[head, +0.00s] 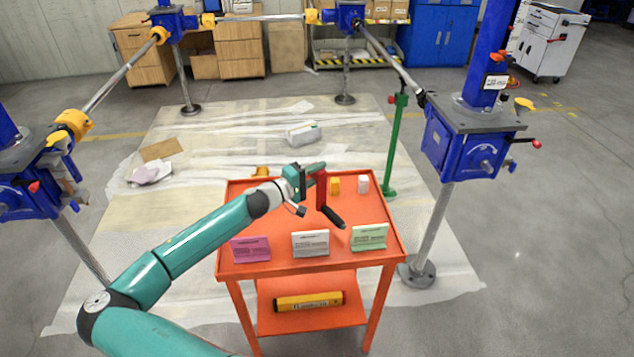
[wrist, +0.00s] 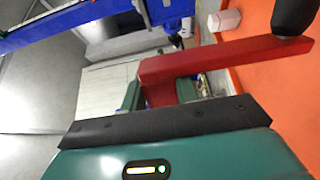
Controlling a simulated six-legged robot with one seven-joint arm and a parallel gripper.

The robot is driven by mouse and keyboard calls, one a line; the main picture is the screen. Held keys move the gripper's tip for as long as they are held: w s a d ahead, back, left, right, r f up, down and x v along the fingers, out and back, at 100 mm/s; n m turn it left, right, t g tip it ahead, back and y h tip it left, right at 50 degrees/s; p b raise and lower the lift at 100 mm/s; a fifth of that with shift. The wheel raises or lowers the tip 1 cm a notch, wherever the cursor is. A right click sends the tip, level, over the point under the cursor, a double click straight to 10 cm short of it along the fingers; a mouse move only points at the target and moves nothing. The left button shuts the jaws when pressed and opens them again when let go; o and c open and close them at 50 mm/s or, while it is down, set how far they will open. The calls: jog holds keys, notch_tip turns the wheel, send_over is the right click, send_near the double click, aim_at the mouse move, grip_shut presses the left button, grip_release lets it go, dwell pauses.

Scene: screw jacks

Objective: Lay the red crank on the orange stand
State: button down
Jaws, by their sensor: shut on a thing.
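The red crank (head: 321,190) is in my gripper (head: 312,172), above the middle of the orange stand (head: 378,212). Its black handle (head: 333,216) hangs on the side toward the cards; I cannot tell whether it touches the stand's top. In the wrist view the crank's red arm (wrist: 225,58) runs from the jaws to the upper right, with the black handle (wrist: 295,14) at its end. The orange top (wrist: 275,85) shows behind the crank.
Purple (head: 250,249), white (head: 310,243) and green (head: 369,237) cards stand along the stand's front. A green post (head: 397,145) and a blue screw jack (head: 465,145) stand to the right.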

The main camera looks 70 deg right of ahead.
jog(key=shift+d+f, duration=0.15)
jog(key=shift+d, duration=0.05)
jog(key=shift+w+d+f, duration=0.1)
jog(key=shift+d+f, duration=0.05)
jog(key=shift+f, duration=0.8)
jog(key=shift+w+d+f, duration=0.1)
jog(key=shift+f, duration=0.8)
jog(key=shift+f, duration=0.15)
jog(key=c, duration=1.1)
grip_release()
jog(key=shift+o, duration=0.2)
jog(key=v, duration=1.2)
